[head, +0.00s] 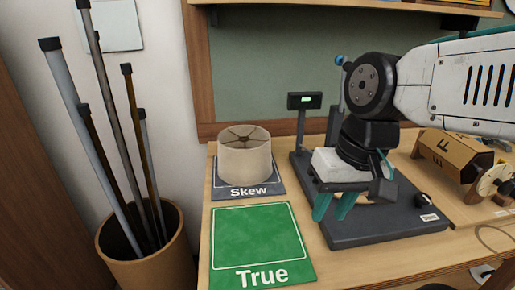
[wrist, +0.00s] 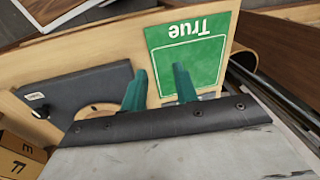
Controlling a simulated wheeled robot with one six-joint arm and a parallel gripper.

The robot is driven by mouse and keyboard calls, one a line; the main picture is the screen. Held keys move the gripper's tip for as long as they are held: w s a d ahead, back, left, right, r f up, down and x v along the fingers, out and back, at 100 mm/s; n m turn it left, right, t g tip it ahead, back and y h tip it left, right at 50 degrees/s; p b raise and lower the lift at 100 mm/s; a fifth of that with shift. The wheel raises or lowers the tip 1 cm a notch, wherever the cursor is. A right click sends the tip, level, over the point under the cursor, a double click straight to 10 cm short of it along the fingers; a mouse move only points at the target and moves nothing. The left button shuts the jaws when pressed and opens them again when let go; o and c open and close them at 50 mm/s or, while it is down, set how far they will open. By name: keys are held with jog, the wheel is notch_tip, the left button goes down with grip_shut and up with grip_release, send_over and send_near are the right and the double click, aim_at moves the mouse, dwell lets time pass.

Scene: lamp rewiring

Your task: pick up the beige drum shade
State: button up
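The beige drum shade (head: 245,158) stands upright on the grey mat marked "Skew" (head: 250,192), at the left of the bench in the head view. Its open top shows a dark spoked ring. My gripper (head: 331,214) is to the right of the shade and apart from it, over the dark scale platform. Its two teal fingers are spread with nothing between them. In the wrist view my gripper (wrist: 160,70) also shows open and empty. I cannot make out the shade in the wrist view.
A green mat marked "True" (head: 260,244) lies empty in front of the shade. The dark scale platform (head: 385,232) with a display post (head: 304,102) stands to the right. A bin of tubes (head: 150,250) is at the left, and a wooden drum marked with letters (head: 450,160) at the right.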

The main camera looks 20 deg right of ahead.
aim_at(245, 153)
jog(key=w+a+m+t+y, duration=0.1)
jog(key=w+a+m+y, duration=0.55)
jog(key=w+m, duration=0.5)
jog(key=w+d+f+m+t, duration=0.1)
jog(key=w+f+m+t, duration=0.1)
jog(key=w+m, duration=0.4)
jog(key=w+d+f+m+t+y, duration=0.1)
jog(key=w+d+m+t, duration=0.15)
jog(key=w, duration=0.45)
jog(key=w+f+m+t, duration=0.2)
jog(key=w+m, duration=0.3)
jog(key=w, duration=0.2)
jog(key=x, duration=0.6)
jog(key=shift+w+a, duration=0.2)
jog(key=shift+w, duration=0.2)
jog(key=shift+w+a+f, duration=0.1)
jog(key=shift+w, duration=0.05)
grip_shut()
